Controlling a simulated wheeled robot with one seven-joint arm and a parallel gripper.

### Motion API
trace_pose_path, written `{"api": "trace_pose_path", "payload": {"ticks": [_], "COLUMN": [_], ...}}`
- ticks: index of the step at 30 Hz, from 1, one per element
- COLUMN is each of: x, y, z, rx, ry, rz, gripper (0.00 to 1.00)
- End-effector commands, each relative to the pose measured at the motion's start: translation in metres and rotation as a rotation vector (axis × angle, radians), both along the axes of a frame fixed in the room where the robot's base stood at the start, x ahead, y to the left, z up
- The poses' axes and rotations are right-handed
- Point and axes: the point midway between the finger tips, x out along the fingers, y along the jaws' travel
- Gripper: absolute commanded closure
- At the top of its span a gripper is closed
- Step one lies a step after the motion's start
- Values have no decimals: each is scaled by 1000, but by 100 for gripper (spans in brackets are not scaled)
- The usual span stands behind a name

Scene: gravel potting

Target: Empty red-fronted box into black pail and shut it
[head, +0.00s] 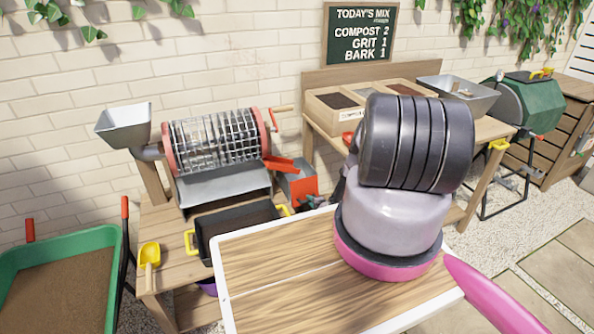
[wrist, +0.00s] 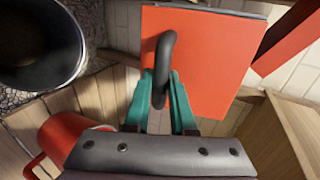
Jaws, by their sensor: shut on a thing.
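The red-fronted box (head: 303,188) stands at the right end of the rotary sieve, just below its red chute, with a grey body behind the red front. In the wrist view its red front (wrist: 205,60) faces me, with a dark curved handle (wrist: 165,60) on it. My gripper (wrist: 168,105) has its teal fingers shut on that handle; in the head view my gripper (head: 312,203) is small and partly hidden by my arm. The black pail (wrist: 40,40) is at the upper left of the wrist view, its inside dark. I cannot make it out in the head view. The box's contents are not clear.
The mesh drum sieve (head: 215,142) stands behind a black tray (head: 240,238) with yellow handles. A red mug-like vessel (wrist: 70,140) is close to my gripper at lower left. The red chute (wrist: 288,40) is close at upper right. A wooden bench (head: 480,130) stands right.

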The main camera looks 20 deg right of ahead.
Motion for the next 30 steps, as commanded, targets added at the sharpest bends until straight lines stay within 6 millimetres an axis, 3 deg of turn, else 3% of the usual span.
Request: {"api": "trace_pose_path", "payload": {"ticks": [1,3,23,24,27,30], "x": [-8,-5,7,7,7,9], "y": [6,7,13,13,13,11], "z": [-12,-14,-21,-21,-20,-18], "rx": [8,9,11,11,10,9], "ry": [22,23,22,22,20,16], "rz": [2,3,10,10,9,8], "gripper": [100,100,100,63,25,25]}}
